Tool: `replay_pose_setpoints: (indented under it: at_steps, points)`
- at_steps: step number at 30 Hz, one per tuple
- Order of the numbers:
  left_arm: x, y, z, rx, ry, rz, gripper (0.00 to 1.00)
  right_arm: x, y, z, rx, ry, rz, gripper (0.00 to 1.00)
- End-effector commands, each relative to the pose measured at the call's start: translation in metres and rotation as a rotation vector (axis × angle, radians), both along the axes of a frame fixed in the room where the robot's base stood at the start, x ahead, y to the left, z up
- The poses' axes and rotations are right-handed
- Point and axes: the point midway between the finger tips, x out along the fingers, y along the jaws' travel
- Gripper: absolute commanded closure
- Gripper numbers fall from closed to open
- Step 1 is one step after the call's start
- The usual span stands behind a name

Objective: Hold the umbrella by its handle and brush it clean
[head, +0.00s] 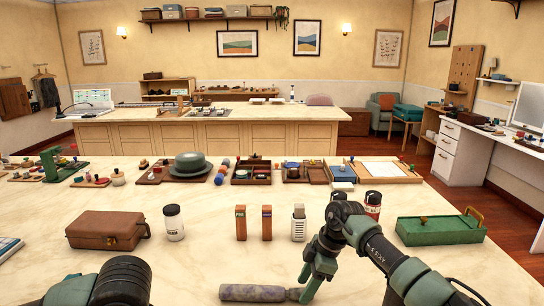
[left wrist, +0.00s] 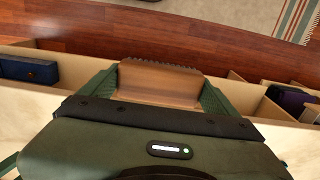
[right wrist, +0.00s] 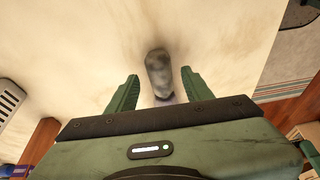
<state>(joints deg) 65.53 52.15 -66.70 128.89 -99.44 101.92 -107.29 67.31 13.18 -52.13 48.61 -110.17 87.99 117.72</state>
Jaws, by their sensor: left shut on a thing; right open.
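The folded umbrella (head: 252,293), mottled grey-purple, lies on the pale tabletop at the front edge of the head view, its grey handle (head: 294,294) to the right. My right gripper (head: 311,284) is open at the handle. In the right wrist view the gripper (right wrist: 160,80) has its fingers apart on both sides of the rounded grey handle end (right wrist: 158,72), with clear gaps. In the left wrist view my left gripper (left wrist: 158,92) is shut on a brown wooden block with a dark toothed edge, apparently the brush (left wrist: 160,78). The left fingers are outside the head view.
Open compartments (left wrist: 265,108) lie below the left gripper. Bare tabletop surrounds the umbrella.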

Motion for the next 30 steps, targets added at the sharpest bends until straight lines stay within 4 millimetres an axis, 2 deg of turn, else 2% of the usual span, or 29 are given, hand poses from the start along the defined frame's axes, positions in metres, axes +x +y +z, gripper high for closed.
replay_pose_setpoints:
  at_steps: [6, 15, 17, 21, 30]
  points:
    - [0.000, 0.000, -0.006, 0.000, -0.001, 0.000, 0.42, 0.001, 0.008, -0.019, 0.001, -0.001, 0.000, 0.49]
    - [0.000, 0.000, -0.006, 0.000, -0.001, 0.000, 0.42, 0.001, 0.009, -0.021, 0.001, -0.001, 0.001, 0.49]
    - [0.000, 0.000, -0.006, 0.000, -0.001, 0.000, 0.42, 0.000, 0.009, -0.021, 0.001, -0.001, 0.001, 0.63]
    - [0.000, 0.000, -0.006, 0.000, -0.001, 0.000, 0.42, 0.001, 0.009, -0.021, 0.001, -0.001, 0.001, 1.00]
    - [0.000, 0.000, -0.006, 0.000, -0.001, 0.000, 0.42, 0.001, 0.008, -0.021, 0.001, -0.002, 0.000, 1.00]
